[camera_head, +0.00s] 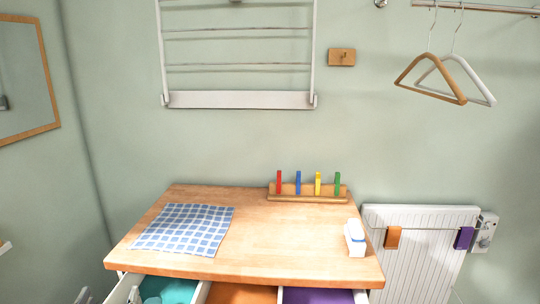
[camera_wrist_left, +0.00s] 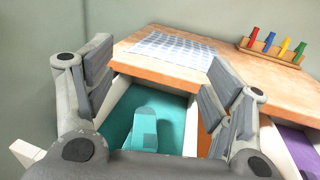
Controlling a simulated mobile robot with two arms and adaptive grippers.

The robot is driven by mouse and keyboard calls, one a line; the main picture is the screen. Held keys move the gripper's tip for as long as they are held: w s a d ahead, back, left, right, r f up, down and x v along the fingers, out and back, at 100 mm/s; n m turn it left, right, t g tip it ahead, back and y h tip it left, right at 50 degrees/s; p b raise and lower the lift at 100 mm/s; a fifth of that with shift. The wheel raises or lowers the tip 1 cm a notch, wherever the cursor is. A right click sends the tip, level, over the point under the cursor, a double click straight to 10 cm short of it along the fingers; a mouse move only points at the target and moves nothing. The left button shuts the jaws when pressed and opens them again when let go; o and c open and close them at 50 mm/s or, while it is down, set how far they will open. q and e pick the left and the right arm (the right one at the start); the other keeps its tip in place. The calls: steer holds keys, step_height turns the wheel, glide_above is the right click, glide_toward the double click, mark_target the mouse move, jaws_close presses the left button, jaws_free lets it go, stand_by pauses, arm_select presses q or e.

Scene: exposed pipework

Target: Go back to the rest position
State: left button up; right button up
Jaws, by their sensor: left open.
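My left gripper (camera_wrist_left: 163,88) is open in the left wrist view, its two grey fingers wide apart with nothing between them. Beyond the fingers is an open drawer with a teal inside (camera_wrist_left: 172,106), and a teal folded item (camera_wrist_left: 145,128) lies in it. In the head view only a small grey piece, likely of my left gripper (camera_head: 83,296), shows at the bottom left edge, left of the drawers. My right gripper is in neither view.
A wooden dresser (camera_head: 285,235) carries a blue checked cloth (camera_head: 187,229), a rack of coloured pegs (camera_head: 308,188) and a white object (camera_head: 355,238). Its teal, orange and purple drawers stand open. A radiator (camera_head: 420,265) is to the right; hangers (camera_head: 440,80) hang above.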

arm_select(q)
steer(key=s+d+r+m+t+h, duration=0.1)
steer(key=s+d+r+m+h, duration=0.1)
steer(key=d+m+h, duration=0.6)
steer(key=s+d+r+m+h, duration=0.35)
steer(key=d+m, duration=0.35)
steer(key=m, duration=0.4)
steer(key=s+d+f+m+g+h, duration=0.1)
steer(key=s+d+f+m+g, duration=0.1)
steer(key=d+f+m+g, duration=0.4)
steer(key=s+d+f+m+g+h, duration=0.1)
steer(key=s+d+f+m, duration=0.15)
steer(key=f+m, duration=0.35)
steer(key=s+a+f+m+g+y, duration=0.35)
steer(key=s+f+m, duration=0.2)
steer(key=f, duration=0.45)
steer(key=s+a+f+m+g+y, duration=0.3)
steer(key=s+a+f+g+y, duration=0.2)
steer(key=s+a+f+y, duration=0.3)
step_height(320, 180, down, 23)
steer(key=g, duration=0.1)
steer(key=s+a+f, duration=0.2)
steer(key=s+f, duration=0.6)
steer(key=s+a+f+g, duration=0.1)
steer(key=s+a+f, duration=0.1)
steer(key=s+f, duration=0.6)
steer(key=shift+s+f+h, duration=0.3)
steer(key=shift+s+f, duration=0.1)
steer(key=shift+f, duration=0.4)
